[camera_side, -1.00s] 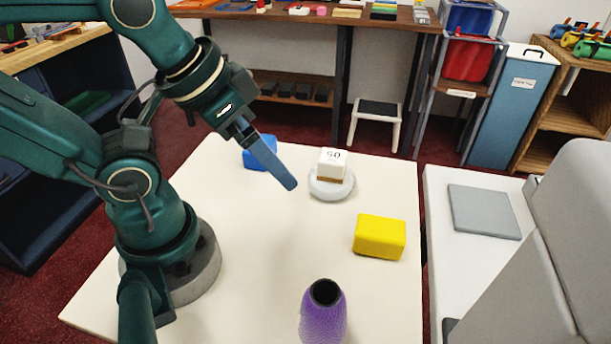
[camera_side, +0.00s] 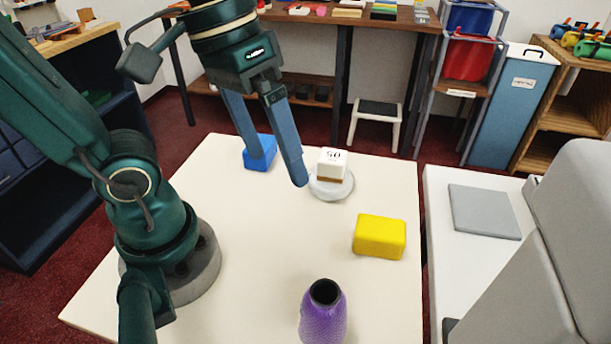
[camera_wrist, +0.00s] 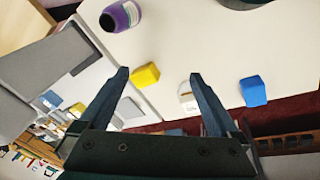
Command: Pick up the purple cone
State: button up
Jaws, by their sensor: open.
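The purple cone (camera_side: 323,318) stands upright near the front edge of the white table, with a dark opening at its narrow top. Its lower part is cut off by the frame in the side view. In the wrist view the cone (camera_wrist: 121,15) shows at the top, left of centre. My gripper (camera_side: 281,175) is above the back part of the table, well apart from the cone. Its two blue fingers are spread with nothing between them. The fingers also show in the wrist view (camera_wrist: 159,75), apart and empty.
A yellow block (camera_side: 379,237) lies between the gripper and the cone, to the right. A white block (camera_side: 333,162) marked 50 sits on a round pale dish (camera_side: 331,187). A blue block (camera_side: 260,153) is behind the fingers. The table's middle is clear.

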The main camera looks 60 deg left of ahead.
jog(key=d+n+g+h, duration=0.3)
jog(key=d+g, duration=0.2)
jog(key=n+g+h, duration=0.5)
jog(key=g, duration=0.1)
send_over(319, 336)
jog(key=w+a, duration=0.3)
notch_tip(319, 336, down, 14)
jog(key=shift+a+f, duration=0.1)
jog(key=shift+f, duration=0.15)
jog(key=shift+s+f, duration=0.15)
jog(key=shift+f, duration=0.05)
jog(key=shift+x, duration=2.4)
jog(key=c, duration=1.5)
jog(key=shift+r, duration=0.1)
jog(key=shift+c, duration=0.2)
